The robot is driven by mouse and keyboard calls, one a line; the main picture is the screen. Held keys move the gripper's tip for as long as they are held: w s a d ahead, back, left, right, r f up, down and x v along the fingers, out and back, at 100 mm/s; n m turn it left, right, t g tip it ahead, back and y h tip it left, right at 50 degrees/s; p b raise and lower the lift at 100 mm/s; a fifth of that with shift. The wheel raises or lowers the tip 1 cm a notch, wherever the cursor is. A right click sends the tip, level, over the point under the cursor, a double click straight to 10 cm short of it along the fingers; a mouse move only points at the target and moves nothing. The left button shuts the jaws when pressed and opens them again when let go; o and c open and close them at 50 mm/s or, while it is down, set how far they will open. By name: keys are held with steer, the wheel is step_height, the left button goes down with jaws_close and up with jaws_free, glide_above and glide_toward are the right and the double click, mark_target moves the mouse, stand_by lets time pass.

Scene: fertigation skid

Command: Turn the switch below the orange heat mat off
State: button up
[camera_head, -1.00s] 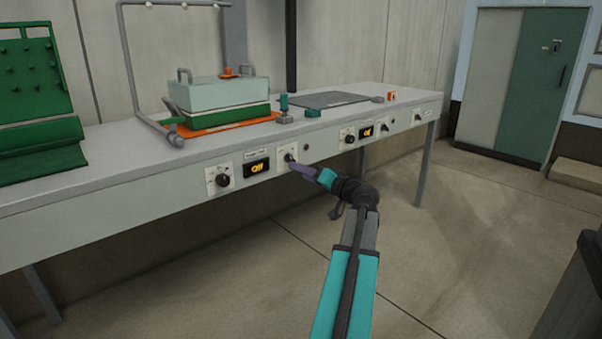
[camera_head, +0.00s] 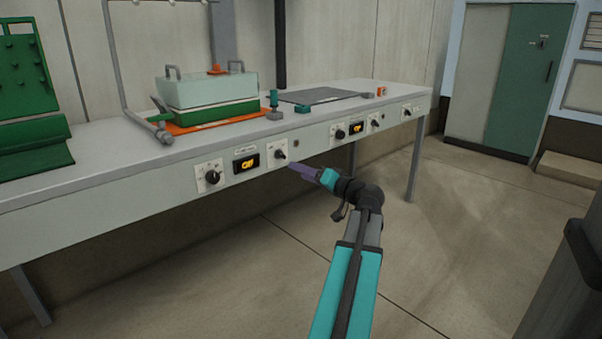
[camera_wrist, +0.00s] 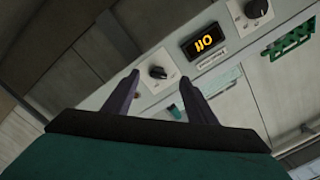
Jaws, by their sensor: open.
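The orange heat mat (camera_head: 175,130) lies on the bench under a pale lidded box with a green lower part. My gripper (camera_head: 291,166) is open and empty, just in front of and slightly below-right of the switch. In the wrist view the switch (camera_wrist: 158,72) shows between the two dark fingertips (camera_wrist: 160,79), apart from them; the display (camera_wrist: 206,39) appears upside down there.
A black dial (camera_head: 211,177) sits left of the display. Further right, under a dark grey mat (camera_head: 318,96), is a second set of dial (camera_head: 340,134), display (camera_head: 356,128) and switch (camera_head: 375,123). The floor before the bench is clear.

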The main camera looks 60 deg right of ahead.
steer(key=shift+v, duration=2.25)
steer(key=shift+a+f, duration=0.1)
steer(key=shift+a, duration=0.05)
steer(key=p+v, duration=0.4)
steer(key=v, duration=0.9)
steer(key=shift+s+a, duration=0.15)
steer(key=shift+s, duration=0.25)
steer(key=shift+w, duration=0.15)
